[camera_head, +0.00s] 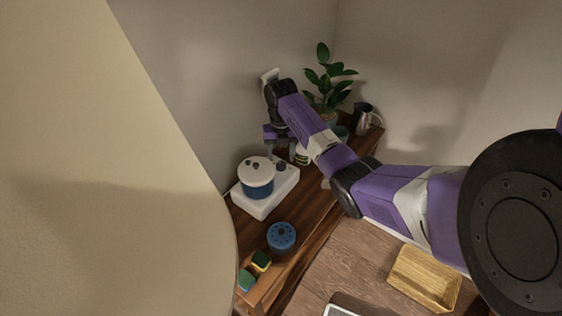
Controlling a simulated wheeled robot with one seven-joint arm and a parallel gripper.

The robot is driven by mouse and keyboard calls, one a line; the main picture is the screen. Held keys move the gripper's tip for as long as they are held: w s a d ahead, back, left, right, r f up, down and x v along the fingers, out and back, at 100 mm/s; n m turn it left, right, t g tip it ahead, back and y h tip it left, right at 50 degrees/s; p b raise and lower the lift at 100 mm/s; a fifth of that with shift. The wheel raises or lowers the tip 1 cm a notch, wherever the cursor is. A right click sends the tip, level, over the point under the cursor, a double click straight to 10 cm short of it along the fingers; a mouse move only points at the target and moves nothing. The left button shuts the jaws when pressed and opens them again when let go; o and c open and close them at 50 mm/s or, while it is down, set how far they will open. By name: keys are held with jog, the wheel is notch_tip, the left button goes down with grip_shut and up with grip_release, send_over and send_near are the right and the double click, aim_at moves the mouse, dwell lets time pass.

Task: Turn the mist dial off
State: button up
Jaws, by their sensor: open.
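A white device (265,207) with a blue-and-white round tank (257,184) stands on the wooden shelf against the wall. A small dark knob (281,166), which looks like the mist dial, is on the right rear part of its white base. Its pointer or setting is too small to read. My gripper (280,153) points down just above and behind the knob, with its fingers apart and nothing seen between them. I cannot tell whether a finger touches the knob.
A potted plant (323,78) and a metal pitcher (362,119) stand at the shelf's far end. A blue round object (281,236) and sponges (261,261) are at the near end.

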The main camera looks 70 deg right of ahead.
aim_at(281, 164)
notch_tip(281, 164, up, 5)
jog(key=shift+b, duration=0.35)
jog(key=shift+s, duration=0.1)
dwell(0.4)
